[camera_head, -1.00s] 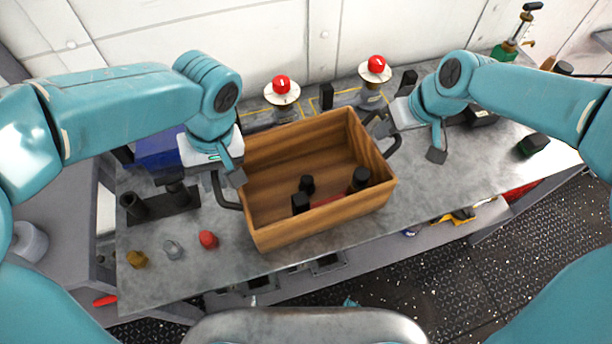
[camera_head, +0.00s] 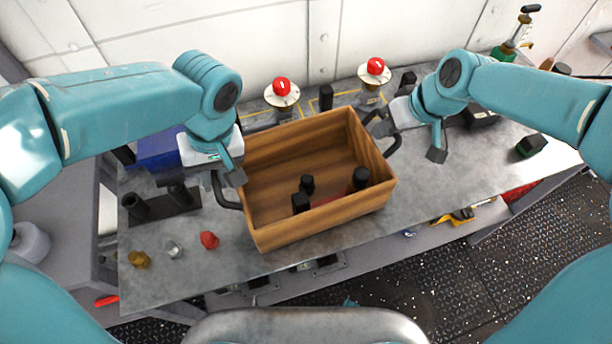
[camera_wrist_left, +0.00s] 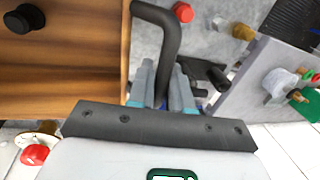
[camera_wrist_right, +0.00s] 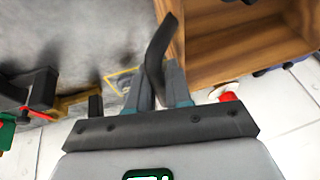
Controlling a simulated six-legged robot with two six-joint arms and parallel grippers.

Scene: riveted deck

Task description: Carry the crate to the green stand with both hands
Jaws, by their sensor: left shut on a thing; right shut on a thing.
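The wooden crate (camera_head: 325,222) is an open brown box with a dark handle at each end. It appears in the left wrist view (camera_wrist_left: 70,75) and right wrist view (camera_wrist_right: 240,40). My left gripper (camera_head: 224,180) is shut on the left handle (camera_wrist_left: 165,35), as the left wrist view shows. My right gripper (camera_head: 385,120) is shut on the right handle (camera_wrist_right: 158,50). The crate looks about level over the grey bench; I cannot tell whether its bottom touches. Black-capped items (camera_head: 307,183) and a partly hidden red piece lie inside. I cannot make out a green stand.
Two red buttons (camera_head: 281,86) (camera_head: 375,66) stand behind the crate. Small knobs, one red (camera_head: 209,239), sit at the bench's (camera_head: 245,275) front left. A blue box (camera_head: 158,150) is beside my left gripper. A green-based pump (camera_head: 508,50) stands far right. Bench right of the crate is mostly clear.

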